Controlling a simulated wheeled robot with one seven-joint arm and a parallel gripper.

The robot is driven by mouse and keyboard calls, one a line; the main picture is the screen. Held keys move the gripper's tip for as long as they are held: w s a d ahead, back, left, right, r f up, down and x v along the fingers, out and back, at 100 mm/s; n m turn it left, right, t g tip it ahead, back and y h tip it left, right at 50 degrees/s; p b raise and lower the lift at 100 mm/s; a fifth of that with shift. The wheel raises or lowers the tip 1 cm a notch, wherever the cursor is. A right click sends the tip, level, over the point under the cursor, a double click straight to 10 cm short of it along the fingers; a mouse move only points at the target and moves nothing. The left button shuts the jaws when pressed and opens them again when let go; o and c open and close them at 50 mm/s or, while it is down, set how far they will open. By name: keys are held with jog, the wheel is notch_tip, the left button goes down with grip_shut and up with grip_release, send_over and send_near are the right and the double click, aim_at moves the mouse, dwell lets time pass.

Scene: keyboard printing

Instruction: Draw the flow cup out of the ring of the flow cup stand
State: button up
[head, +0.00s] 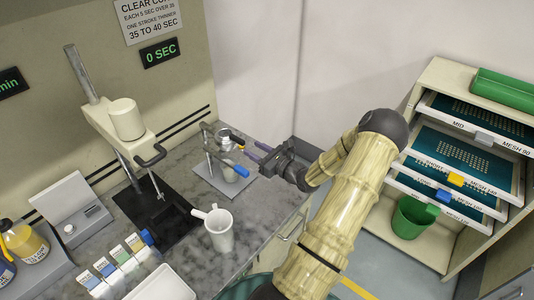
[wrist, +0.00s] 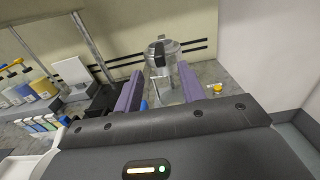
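The flow cup (head: 229,137) is a shiny metal cup seated in the ring of the flow cup stand (head: 208,152), on the grey counter. It also shows in the wrist view as a metal cup (wrist: 166,56) with a black handle on its near side. The stand has a pale base plate (head: 214,184) and upright posts. My gripper (head: 257,152) is to the right of the stand, apart from the cup. In the wrist view its two purple fingers (wrist: 159,94) are spread, with nothing held between them. The ring's contact with the cup is too small to see clearly.
A clear vessel (head: 230,174) stands below the cup. A blue-handled item (head: 240,170) and a small yellow-tipped item (head: 243,148) are close by. A white mug (head: 219,232) stands in front. A cream instrument (head: 126,122) stands left; a wall rises behind.

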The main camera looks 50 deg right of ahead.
aim_at(244, 144)
jog(key=w, duration=0.2)
jog(key=w+p, duration=0.1)
jog(key=w, duration=0.2)
jog(key=w+p, duration=0.1)
jog(key=w, duration=0.1)
jog(key=shift+w+a, duration=0.25)
jog(key=shift+a, duration=0.05)
grip_shut()
jog(key=c, duration=0.8)
grip_release()
grip_shut()
jog(key=shift+r+p, duration=2.35)
jog(key=shift+r, duration=0.7)
